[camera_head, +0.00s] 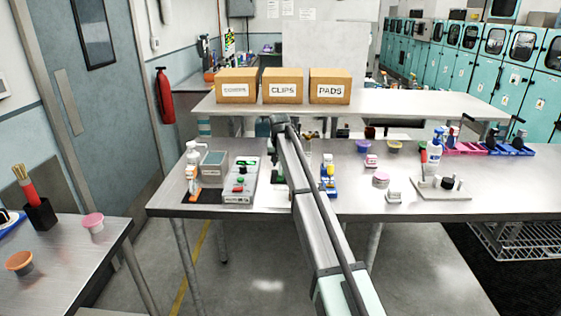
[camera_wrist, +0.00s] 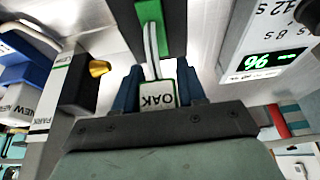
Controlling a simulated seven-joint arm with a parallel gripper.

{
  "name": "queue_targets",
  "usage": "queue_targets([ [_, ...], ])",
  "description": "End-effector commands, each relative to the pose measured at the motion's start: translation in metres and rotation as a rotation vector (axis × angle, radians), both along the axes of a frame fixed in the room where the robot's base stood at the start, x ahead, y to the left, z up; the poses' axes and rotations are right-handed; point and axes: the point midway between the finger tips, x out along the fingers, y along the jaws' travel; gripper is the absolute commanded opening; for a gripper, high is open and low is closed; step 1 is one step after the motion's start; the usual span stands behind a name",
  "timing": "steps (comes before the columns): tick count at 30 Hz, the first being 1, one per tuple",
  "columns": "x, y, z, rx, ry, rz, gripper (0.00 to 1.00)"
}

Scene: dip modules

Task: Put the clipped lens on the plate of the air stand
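In the wrist view my gripper (camera_wrist: 160,92) has its blue fingers on both sides of a white tag (camera_wrist: 158,96) marked OAK, apparently gripping it. A pale two-pronged stem (camera_wrist: 153,48) runs from the tag up to a green piece (camera_wrist: 150,12). No lens can be made out on the stem. A dark-sided post (camera_wrist: 78,80) with a gold nozzle-like tip (camera_wrist: 98,68) and a PARK label stands at left; I cannot tell if it is the air stand. In the head view my arm hides most of the gripper, which is over the middle bench.
A device with a green 96 display (camera_wrist: 262,62) is close on the right in the wrist view. In the head view a grey control box (camera_head: 240,183) is left of my arm and a blue-and-yellow item (camera_head: 328,182) right. Labelled cartons (camera_head: 283,86) stand behind.

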Motion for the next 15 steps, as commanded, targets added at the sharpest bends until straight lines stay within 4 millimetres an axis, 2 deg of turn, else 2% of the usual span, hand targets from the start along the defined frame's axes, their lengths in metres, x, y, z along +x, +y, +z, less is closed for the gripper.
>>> queue_targets([
  [1,0.0001,0.0000,0.0001,0.000,0.000,0.000,0.45],
  [6,0.0000,0.0000,0.0003,0.000,0.000,0.000,0.61],
  [15,0.0002,0.0000,0.0030,0.000,0.000,0.000,0.61],
])
